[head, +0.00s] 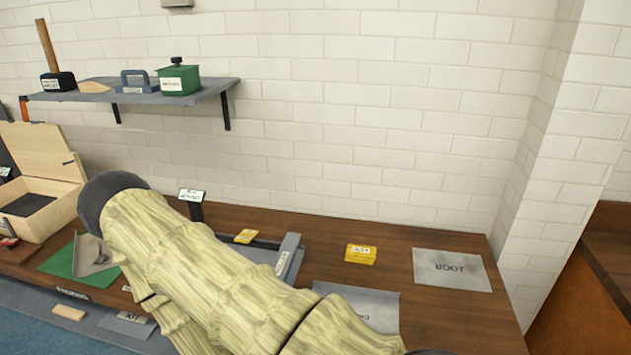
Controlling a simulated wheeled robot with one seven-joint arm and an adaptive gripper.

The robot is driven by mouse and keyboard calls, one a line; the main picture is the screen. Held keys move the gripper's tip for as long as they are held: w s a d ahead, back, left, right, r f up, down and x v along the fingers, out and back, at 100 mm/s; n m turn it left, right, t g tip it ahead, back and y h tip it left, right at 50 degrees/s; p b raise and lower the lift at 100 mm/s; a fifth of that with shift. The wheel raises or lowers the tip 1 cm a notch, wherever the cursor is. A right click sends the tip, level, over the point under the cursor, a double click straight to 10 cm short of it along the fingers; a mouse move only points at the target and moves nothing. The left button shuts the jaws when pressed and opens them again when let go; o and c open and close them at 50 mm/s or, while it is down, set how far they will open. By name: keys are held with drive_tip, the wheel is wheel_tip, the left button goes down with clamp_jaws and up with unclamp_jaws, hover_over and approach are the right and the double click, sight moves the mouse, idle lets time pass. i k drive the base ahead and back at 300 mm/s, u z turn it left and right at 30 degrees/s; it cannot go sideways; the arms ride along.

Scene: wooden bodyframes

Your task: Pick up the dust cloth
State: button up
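A small yellow block-like or folded item (360,256) with a white label lies on the brown bench top, right of my arm. It may be the dust cloth, but its label is too small to read. A second, flatter yellow item (245,237) with a label lies farther left, beside a grey tool-like piece. I cannot tell which of the two is the dust cloth. My wood-textured arm crosses the middle of the view and hides part of the bench. I cannot make out my gripper's fingers.
A grey mat marked "BOOT" (452,270) lies at the right of the bench, and another grey mat (372,303) is partly behind my arm. An open wooden box (52,214) stands left. A wall shelf (215,88) holds a green box (179,79). Bench around the right yellow item is clear.

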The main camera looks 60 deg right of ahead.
sight(359, 254)
drive_tip(key=u, duration=0.35)
drive_tip(key=i, duration=2.25)
drive_tip(key=z, duration=2.7)
